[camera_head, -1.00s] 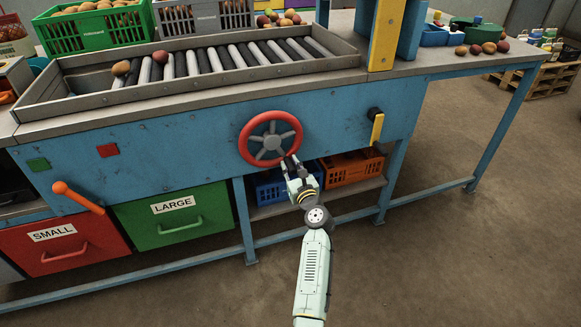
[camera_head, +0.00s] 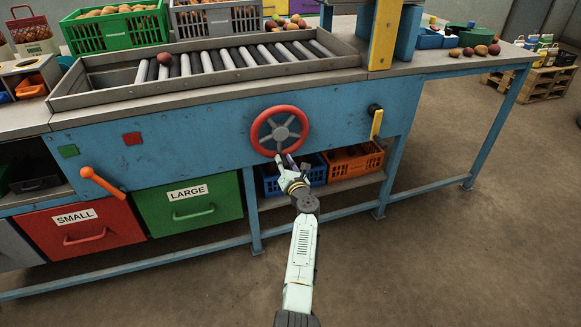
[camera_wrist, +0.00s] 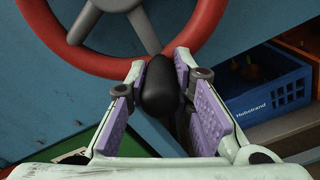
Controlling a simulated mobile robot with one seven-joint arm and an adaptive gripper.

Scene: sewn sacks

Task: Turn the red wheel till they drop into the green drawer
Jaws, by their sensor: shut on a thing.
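The red wheel (camera_head: 279,110) with grey spokes is on the front of the blue bench. My gripper (camera_head: 283,161) is at the bottom of its rim. In the wrist view, my gripper (camera_wrist: 168,92) has its purple pads on either side of the wheel's black handle knob (camera_wrist: 160,85) and is shut on it. The green drawer (camera_head: 222,200), labelled LARGE, sits below and left of the wheel and looks closed. One reddish-brown round item (camera_head: 163,58) lies on the rollers (camera_head: 235,57) above.
A red drawer (camera_head: 110,235) labelled SMALL is left of the green one. An orange lever (camera_head: 103,183) and a yellow handle (camera_head: 377,124) stick out from the front. A blue crate (camera_head: 318,172) and an orange crate (camera_head: 345,167) sit on the lower shelf.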

